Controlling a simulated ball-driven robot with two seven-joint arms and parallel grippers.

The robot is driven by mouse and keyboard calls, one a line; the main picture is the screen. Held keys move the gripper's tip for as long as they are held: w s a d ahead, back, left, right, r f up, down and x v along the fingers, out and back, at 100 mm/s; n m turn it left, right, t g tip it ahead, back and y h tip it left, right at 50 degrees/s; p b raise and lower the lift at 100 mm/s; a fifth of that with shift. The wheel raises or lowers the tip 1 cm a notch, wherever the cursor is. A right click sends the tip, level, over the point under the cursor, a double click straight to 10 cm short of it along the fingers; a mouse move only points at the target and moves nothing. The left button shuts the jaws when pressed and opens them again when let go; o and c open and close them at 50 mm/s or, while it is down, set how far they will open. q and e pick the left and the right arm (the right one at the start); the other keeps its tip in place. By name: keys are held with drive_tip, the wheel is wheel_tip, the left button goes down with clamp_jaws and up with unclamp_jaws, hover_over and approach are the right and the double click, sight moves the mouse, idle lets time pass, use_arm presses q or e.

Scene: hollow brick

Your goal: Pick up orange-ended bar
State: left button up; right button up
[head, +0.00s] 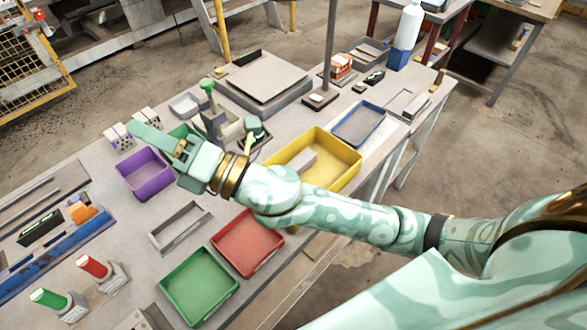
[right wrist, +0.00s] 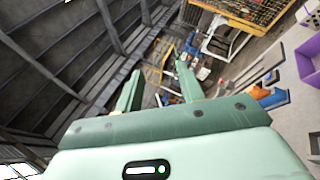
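I cannot clearly make out a bar with an orange end. An orange piece (head: 83,214) lies by the blue rail-like tray (head: 60,250) at the left of the table; it also shows in the right wrist view (right wrist: 260,92), at the right. Whether it belongs to a bar is too small to tell. My right gripper (head: 160,138) is above the table near the purple bin, apart from the orange piece. In the right wrist view my right gripper (right wrist: 157,70) has its two fingers apart with nothing between them. My left gripper is not in view.
A purple bin (head: 145,174) is beside my right gripper. Yellow (head: 345,178), red (head: 248,243) and green (head: 199,286) bins stand along the near side. Red-topped (head: 92,266) and green-topped (head: 48,299) pieces sit in holders at lower left. Bare tabletop shows left of the purple bin.

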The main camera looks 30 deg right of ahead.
drive_tip(key=s+a+n+g+y, duration=0.3)
drive_tip(key=a+n+g+y, duration=0.15)
drive_tip(key=n+g, duration=0.5)
drive_tip(key=n+g+h+b, duration=0.2)
drive_tip(key=n+g+h, duration=0.4)
drive_tip(key=n+h, duration=1.2)
hover_over(294, 166)
wheel_tip(294, 166, down, 24)
drive_tip(key=shift+w+d+r+m+h, duration=0.1)
drive_tip(key=shift+r+m+h, duration=0.1)
drive_tip(key=shift+m+h, duration=0.9)
wheel_tip(294, 166, down, 6)
drive_tip(key=shift+r+b, duration=0.15)
drive_tip(key=shift+b, duration=0.55)
drive_tip(key=shift+r, duration=0.1)
drive_tip(key=c, duration=0.8)
